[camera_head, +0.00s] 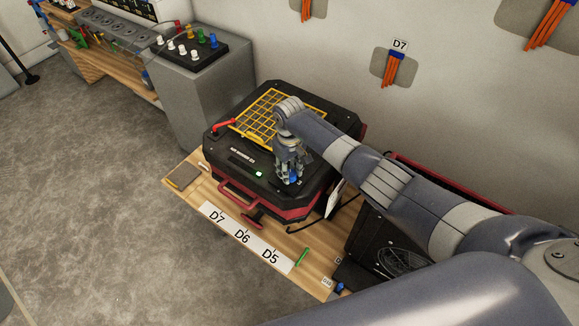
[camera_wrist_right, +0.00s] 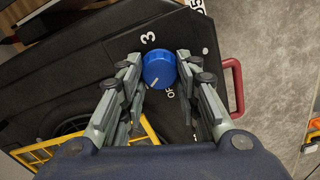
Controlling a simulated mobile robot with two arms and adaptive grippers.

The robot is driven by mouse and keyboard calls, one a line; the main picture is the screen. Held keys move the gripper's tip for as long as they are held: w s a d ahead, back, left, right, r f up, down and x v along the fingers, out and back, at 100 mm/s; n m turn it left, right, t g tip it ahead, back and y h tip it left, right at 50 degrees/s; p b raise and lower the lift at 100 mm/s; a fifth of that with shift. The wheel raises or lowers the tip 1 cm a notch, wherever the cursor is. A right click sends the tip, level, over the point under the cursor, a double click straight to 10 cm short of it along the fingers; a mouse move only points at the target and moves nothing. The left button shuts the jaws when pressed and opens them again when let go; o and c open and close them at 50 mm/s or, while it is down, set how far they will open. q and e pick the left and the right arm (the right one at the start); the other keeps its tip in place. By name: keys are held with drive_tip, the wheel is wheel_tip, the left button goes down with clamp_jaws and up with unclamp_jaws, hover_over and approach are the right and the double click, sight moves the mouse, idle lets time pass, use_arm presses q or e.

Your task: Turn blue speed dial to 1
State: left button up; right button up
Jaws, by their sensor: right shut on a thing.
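The blue speed dial (camera_head: 294,180) is on the top panel of a black and red case (camera_head: 233,168), near its front right corner. My right gripper (camera_head: 289,174) points down over it, fingers around the dial. In the right wrist view the round blue dial (camera_wrist_right: 159,69) sits between the two fingers, and the gripper is shut on it. A white pointer line shows on the dial's lower left side. A white 3 is printed above the dial and part of "OFF" below it; the mark for 1 is not visible. My left gripper is not in view.
A yellow grid (camera_head: 268,107) and a red handle (camera_head: 222,126) are on the case top. A green light (camera_head: 259,174) shows on its front. The case stands on a wooden bench (camera_head: 188,190) with a D7, D6, D5 label strip (camera_head: 229,226). A wall is behind.

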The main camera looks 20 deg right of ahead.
drive_tip(key=shift+w+m, duration=0.1)
drive_tip(key=shift+m, duration=0.4)
drive_tip(key=o, duration=1.1)
drive_tip(key=shift+c, duration=0.2)
wheel_tip(320, 180, up, 12)
